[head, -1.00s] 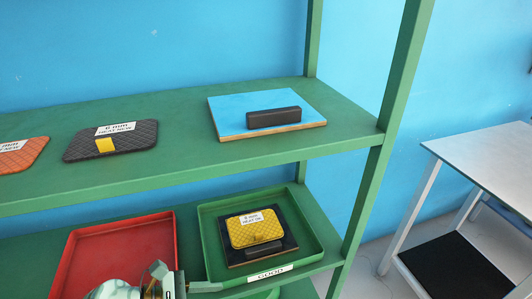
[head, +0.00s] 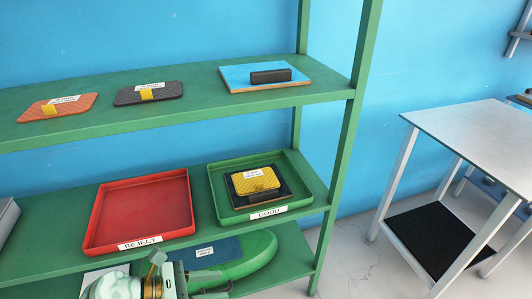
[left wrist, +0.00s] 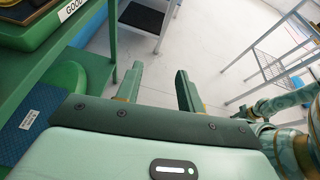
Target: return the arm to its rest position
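My left gripper (head: 188,277) shows at the bottom of the head view, in front of the lower shelf parts. In the left wrist view its two fingers (left wrist: 159,72) stand apart with nothing between them, over pale floor. A green arm with brass-coloured joints (left wrist: 290,120) shows at the right of the left wrist view, probably my right arm. My right gripper cannot be made out in either view.
The green shelf holds a red REJECT tray (head: 140,210), empty, and a green GOOD tray (head: 222,210) with a yellow pad (head: 255,180) on a dark board. Above are orange (head: 57,106) and black pads (head: 149,93) and a blue board (head: 240,78). A table (head: 475,135) stands right.

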